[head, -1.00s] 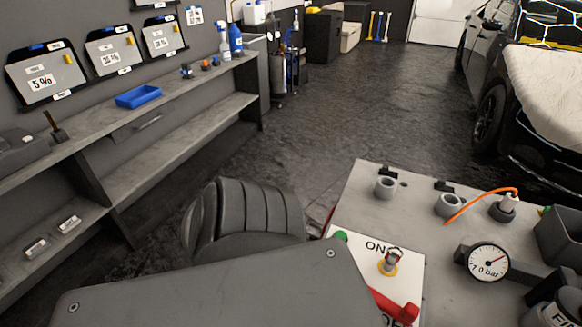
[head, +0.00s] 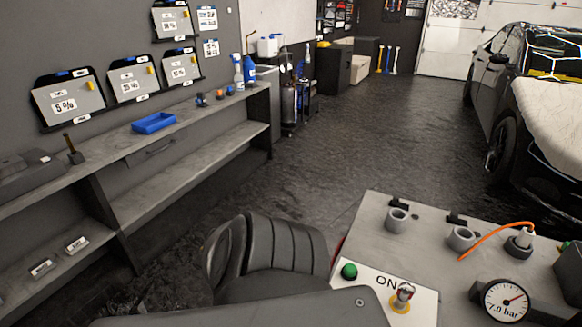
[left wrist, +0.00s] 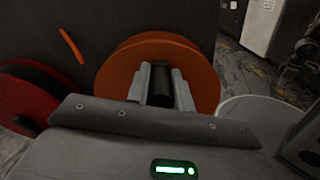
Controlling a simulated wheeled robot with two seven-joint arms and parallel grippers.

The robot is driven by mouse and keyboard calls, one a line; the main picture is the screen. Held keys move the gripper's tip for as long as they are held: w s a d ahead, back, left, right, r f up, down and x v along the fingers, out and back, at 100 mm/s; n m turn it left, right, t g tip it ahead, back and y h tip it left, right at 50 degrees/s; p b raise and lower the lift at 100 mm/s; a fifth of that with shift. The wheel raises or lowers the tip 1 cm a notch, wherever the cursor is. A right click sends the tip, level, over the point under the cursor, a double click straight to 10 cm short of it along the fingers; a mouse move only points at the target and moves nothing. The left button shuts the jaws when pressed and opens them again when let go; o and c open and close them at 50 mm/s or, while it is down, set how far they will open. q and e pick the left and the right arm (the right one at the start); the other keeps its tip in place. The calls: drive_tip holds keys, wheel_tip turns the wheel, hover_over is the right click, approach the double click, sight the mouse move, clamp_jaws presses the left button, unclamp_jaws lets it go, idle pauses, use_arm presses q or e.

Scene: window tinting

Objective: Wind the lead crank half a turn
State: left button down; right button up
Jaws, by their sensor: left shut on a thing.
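In the left wrist view my left gripper (left wrist: 161,90) is shut on a short black cylindrical grip (left wrist: 160,88), with one grey finger on each side of it. An orange disc (left wrist: 185,55) stands right behind the grip, and the grip looks like the handle of the lead crank. How the grip joins the disc is hidden by my fingers. The head view does not show the crank or either gripper.
In the left wrist view a red disc (left wrist: 38,95) stands at left and a pale round thing (left wrist: 262,118) at right.

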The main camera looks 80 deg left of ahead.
use_arm(q)
drive_tip(key=shift+w+a+r, duration=0.1)
drive_tip(key=shift+w+a, duration=0.05)
drive_tip(key=shift+a, duration=0.05)
drive_tip(key=c, duration=1.6)
unclamp_jaws()
drive_tip(key=o, duration=0.3)
drive_tip(key=shift+o, duration=0.2)
drive_tip(key=shift+d, duration=0.1)
